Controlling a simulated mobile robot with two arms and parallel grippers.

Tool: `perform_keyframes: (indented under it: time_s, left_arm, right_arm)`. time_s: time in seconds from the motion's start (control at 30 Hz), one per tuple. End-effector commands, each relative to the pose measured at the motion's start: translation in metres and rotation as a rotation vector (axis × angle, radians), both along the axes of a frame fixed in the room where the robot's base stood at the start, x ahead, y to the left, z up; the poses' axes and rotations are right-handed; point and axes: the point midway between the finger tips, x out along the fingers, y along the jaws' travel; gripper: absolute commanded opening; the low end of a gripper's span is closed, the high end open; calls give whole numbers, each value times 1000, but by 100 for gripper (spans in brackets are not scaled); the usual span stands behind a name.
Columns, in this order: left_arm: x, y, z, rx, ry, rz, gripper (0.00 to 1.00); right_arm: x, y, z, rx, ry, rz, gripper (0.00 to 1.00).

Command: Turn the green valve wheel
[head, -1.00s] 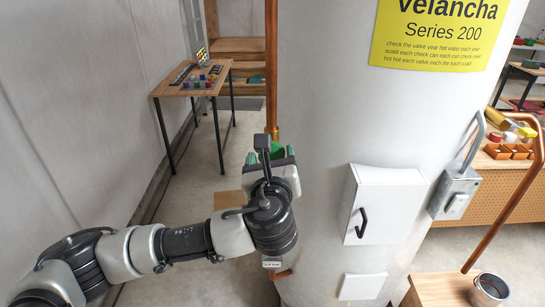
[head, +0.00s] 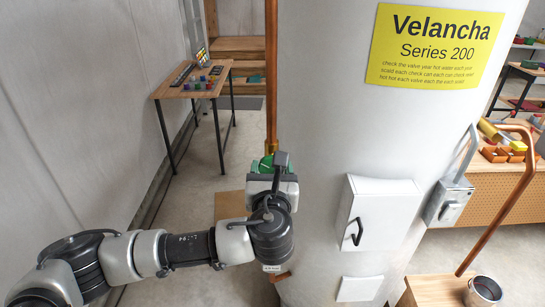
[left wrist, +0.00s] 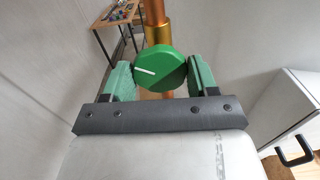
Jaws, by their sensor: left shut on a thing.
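The green valve wheel (left wrist: 161,68) shows in the left wrist view as a faceted green knob with a white line on its face. It sits on a copper pipe with a brass fitting. In the head view the wheel (head: 268,161) is mostly hidden behind my left gripper (head: 272,165). In the left wrist view the green fingers of my left gripper (left wrist: 161,76) stand on either side of the wheel, shut on it. The white line points to the left and slightly up. My right gripper is not in view.
The pipe (head: 271,80) runs up beside a large white tank (head: 320,120) with a yellow sign (head: 428,45). A white box (head: 382,213) with a black handle juts from the tank to the right. A small table (head: 190,85) stands at the back left.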

Motion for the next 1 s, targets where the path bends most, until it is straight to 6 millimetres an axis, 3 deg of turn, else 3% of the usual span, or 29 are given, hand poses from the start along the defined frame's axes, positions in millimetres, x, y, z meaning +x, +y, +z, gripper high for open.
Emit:
perform_keyframes:
  time_s: [0.27,0.53,0.9,1.0]
  left_arm:
    - [0,0,0,12,-3,0,40]
    - [0,0,6,223,0,0,40]
    - [0,0,0,287,-3,0,40]
    - [0,0,4,327,-2,0,40]
  right_arm:
    - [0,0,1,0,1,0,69]
    - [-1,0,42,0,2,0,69]
    - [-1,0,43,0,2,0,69]
    - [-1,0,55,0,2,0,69]
